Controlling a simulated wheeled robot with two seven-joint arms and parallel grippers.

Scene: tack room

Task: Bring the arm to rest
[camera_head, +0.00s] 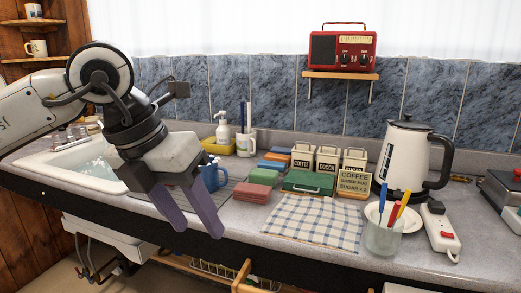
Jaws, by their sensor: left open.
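My left arm comes in from the left, and its gripper (191,223) hangs over the front edge of the counter (225,262), between the sink and the checked cloth. Its two purple-grey fingers point down and are spread apart with nothing between them. A blue mug (213,178) stands just behind the fingers and is partly hidden by the gripper. My right gripper is not in view.
A sink (70,165) lies behind my left arm.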

